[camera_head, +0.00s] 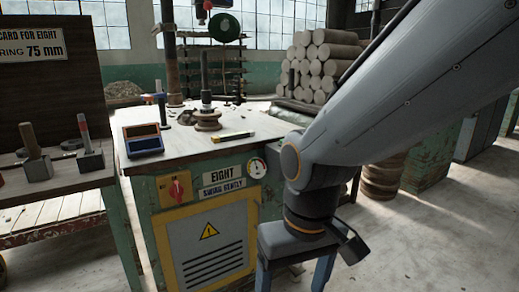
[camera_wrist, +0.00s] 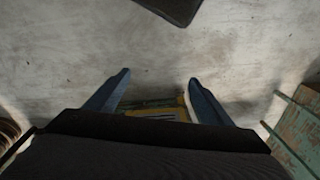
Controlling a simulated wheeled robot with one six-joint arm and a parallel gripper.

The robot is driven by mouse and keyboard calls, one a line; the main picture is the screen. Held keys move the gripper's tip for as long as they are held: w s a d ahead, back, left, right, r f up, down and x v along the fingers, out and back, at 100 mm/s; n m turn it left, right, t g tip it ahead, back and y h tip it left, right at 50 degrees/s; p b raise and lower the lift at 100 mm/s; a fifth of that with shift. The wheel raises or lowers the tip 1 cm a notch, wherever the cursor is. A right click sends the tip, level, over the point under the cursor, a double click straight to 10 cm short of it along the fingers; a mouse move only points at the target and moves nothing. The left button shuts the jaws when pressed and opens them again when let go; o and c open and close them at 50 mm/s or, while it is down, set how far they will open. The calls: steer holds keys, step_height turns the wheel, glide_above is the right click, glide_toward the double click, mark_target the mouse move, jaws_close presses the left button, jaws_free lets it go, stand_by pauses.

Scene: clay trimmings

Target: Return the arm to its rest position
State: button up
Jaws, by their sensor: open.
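My arm (camera_head: 400,95) reaches in from the upper right in the head view and bends down at its wrist. My gripper (camera_head: 293,278) points down in front of the green cabinet's right side, with its two blue fingers apart. In the wrist view my gripper (camera_wrist: 158,82) shows both fingers spread with nothing held between them. Grey concrete floor lies below, and a strip of yellow shows low between the fingers. The fingertips are cut off at the bottom of the head view.
A green cabinet (camera_head: 160,222) with a pale top stands left of my gripper. On it are a blue-framed box (camera_head: 143,140), a post on a round base (camera_head: 207,120) and a yellow-edged item (camera_head: 233,136). A dark shelf (camera_head: 60,185) stands left. Open floor (camera_head: 400,245) lies right.

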steer(key=s+d+r+m+p, duration=0.2)
steer(key=d+r+m+p, duration=0.2)
steer(key=d+r+p, duration=0.9)
step_height(320, 180, up, 3)
steer(key=p, duration=0.9)
steer(key=shift+d+r+h+p, duration=0.15)
steer(key=shift+d+h+p, duration=0.2)
steer(key=shift+h+p, duration=0.05)
